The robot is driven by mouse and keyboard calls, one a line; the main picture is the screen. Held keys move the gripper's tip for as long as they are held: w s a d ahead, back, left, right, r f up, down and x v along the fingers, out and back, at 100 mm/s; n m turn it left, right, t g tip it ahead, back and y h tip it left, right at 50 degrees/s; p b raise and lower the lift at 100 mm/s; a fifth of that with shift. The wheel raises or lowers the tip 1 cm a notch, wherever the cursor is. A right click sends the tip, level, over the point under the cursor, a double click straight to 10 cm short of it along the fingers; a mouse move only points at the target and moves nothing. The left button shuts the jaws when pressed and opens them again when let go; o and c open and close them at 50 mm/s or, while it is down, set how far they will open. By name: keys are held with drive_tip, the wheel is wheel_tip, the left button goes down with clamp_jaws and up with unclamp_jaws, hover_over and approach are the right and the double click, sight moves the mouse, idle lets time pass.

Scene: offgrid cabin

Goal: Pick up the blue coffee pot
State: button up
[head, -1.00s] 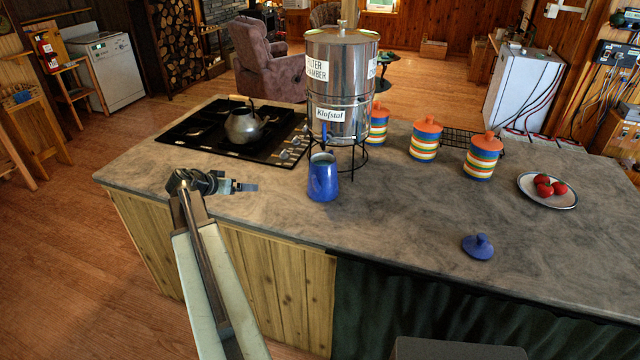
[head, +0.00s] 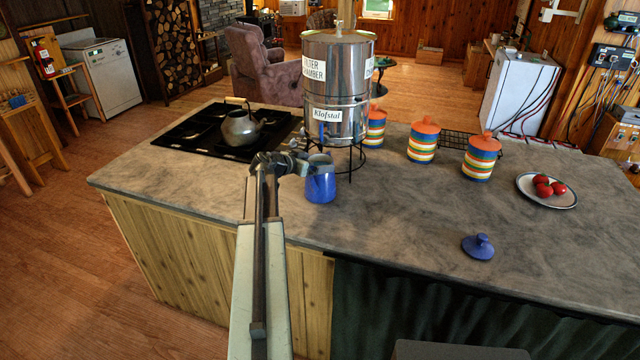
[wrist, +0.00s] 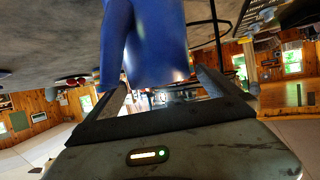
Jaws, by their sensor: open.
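The blue coffee pot (head: 321,188) stands upright and without a lid on the grey counter, below the steel water filter. Its blue lid (head: 479,247) lies apart on the counter to the right. My gripper (head: 305,166) is at the pot's left side, near its upper part, and hides some of it. In the wrist view the pot (wrist: 148,42) fills the top centre, in front of and partly between the open fingers of my gripper (wrist: 158,88). I cannot tell whether a finger touches the pot.
The steel water filter (head: 337,85) on a black wire stand (head: 352,160) is close behind the pot. A grey kettle (head: 241,128) sits on the black stove (head: 190,135) at left. Striped canisters (head: 422,142) and a plate (head: 528,192) of tomatoes are at right.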

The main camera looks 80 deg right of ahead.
sight(328, 161)
drive_tip(key=x, duration=0.3)
drive_tip(key=shift+d+f+b, duration=0.1)
drive_tip(key=shift+b, duration=0.3)
drive_tip(key=c, duration=2)
drive_tip(key=shift+o, duration=0.2)
